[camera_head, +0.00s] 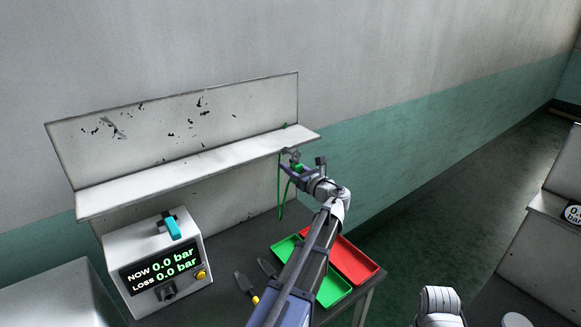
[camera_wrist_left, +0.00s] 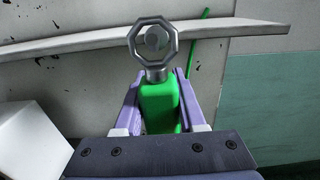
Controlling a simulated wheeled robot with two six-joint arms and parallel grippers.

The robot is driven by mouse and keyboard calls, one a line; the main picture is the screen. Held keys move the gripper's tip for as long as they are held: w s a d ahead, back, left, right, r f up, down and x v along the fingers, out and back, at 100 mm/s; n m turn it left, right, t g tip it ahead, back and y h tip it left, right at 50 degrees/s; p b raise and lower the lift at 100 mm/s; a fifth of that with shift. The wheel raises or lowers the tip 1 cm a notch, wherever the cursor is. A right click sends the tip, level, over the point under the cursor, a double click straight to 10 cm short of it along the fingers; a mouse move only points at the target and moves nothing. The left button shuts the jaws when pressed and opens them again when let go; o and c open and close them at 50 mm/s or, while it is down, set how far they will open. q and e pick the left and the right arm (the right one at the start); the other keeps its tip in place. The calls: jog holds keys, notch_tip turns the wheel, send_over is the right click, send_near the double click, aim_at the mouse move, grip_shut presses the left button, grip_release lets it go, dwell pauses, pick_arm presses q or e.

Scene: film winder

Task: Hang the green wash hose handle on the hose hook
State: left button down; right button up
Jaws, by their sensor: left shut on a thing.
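The green wash hose handle (camera_wrist_left: 160,106) has a grey eight-sided metal ring (camera_wrist_left: 153,42) at its top. My left gripper (camera_wrist_left: 159,88) is shut on the handle, one finger on each side, and holds it upright. In the head view the left gripper (camera_head: 293,168) is just below the front edge of the wall shelf, near its right end. In the wrist view a round grey end, probably the hose hook (camera_wrist_left: 154,40), shows inside the ring's opening. I cannot tell whether the ring is around it or only in front of it. My right gripper is not in view.
The green hose (camera_head: 281,198) hangs below the shelf (camera_head: 180,168). A white gauge box (camera_head: 150,250) stands at left on the table.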

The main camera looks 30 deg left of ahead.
pick_arm(q)
jog(key=shift+w+a, duration=0.1)
jog(key=shift+a, duration=0.1)
jog(key=shift+x, duration=0.75)
jog(key=shift+f, duration=0.2)
jog(key=shift+f+b, duration=0.4)
jog(key=shift+b, duration=0.2)
jog(key=shift+c, duration=2.1)
grip_release()
